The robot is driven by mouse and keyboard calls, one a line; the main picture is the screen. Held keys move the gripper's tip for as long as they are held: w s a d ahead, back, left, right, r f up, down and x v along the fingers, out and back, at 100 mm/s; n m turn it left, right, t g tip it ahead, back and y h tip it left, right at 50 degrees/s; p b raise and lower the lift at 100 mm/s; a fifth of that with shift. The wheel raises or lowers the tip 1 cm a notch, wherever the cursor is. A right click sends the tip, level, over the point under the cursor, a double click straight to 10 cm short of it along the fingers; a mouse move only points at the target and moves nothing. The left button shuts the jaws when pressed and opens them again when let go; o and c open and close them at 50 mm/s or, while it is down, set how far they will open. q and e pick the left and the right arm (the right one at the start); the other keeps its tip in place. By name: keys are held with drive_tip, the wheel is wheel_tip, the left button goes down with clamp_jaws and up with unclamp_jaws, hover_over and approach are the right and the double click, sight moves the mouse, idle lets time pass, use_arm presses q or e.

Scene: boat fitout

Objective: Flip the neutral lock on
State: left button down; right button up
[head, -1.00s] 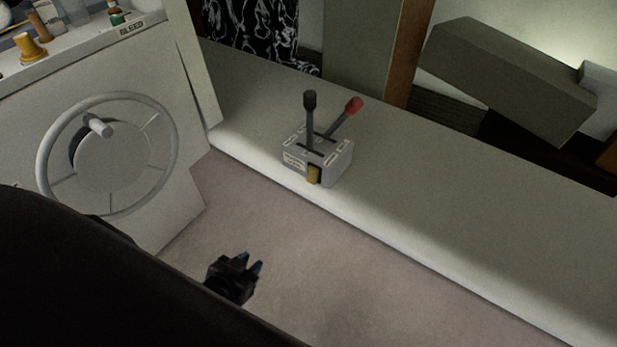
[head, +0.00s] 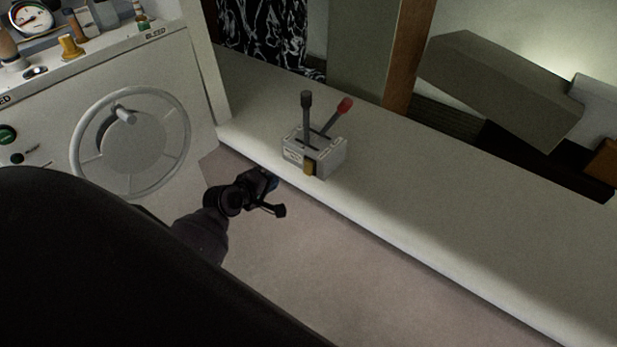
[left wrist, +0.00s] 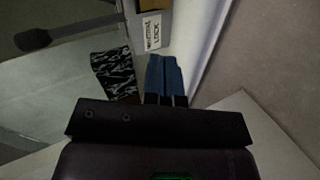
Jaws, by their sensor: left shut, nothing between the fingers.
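The neutral lock is a small yellow rocker (head: 309,167) on the front face of a grey control box (head: 329,160), which stands on the white ledge. Two levers rise from the box, one black-tipped (head: 306,100) and one red-tipped (head: 344,105). My left gripper (head: 272,183) is shut and empty, left of the box and a little apart from it. In the left wrist view its blue fingertips (left wrist: 164,75) are together, below the white label (left wrist: 152,32) reading neutral lock. A piece of the yellow rocker (left wrist: 152,4) shows at the top edge. My right gripper is not in view.
A white console with a wheel (head: 131,144) and several knobs stands at the left. The white ledge (head: 440,210) runs clear to the right of the box. A grey-green block (head: 500,88) is at the back right. Carpeted floor (head: 300,260) lies in front.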

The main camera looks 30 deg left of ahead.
use_arm(q)
drive_tip(key=shift+d+f+n, duration=0.1)
drive_tip(key=shift+n, duration=0.8)
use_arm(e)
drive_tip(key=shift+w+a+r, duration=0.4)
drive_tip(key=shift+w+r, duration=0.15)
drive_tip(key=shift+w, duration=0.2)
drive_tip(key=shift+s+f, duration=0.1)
use_arm(q)
drive_tip(key=b, duration=0.3)
approach(305, 171)
drive_tip(key=x, duration=0.6)
drive_tip(key=shift+w, duration=0.1)
drive_tip(key=shift+w+f, duration=0.15)
drive_tip(key=shift+w, duration=0.15)
drive_tip(key=shift+w+f, duration=0.1)
drive_tip(key=shift+w, duration=0.3)
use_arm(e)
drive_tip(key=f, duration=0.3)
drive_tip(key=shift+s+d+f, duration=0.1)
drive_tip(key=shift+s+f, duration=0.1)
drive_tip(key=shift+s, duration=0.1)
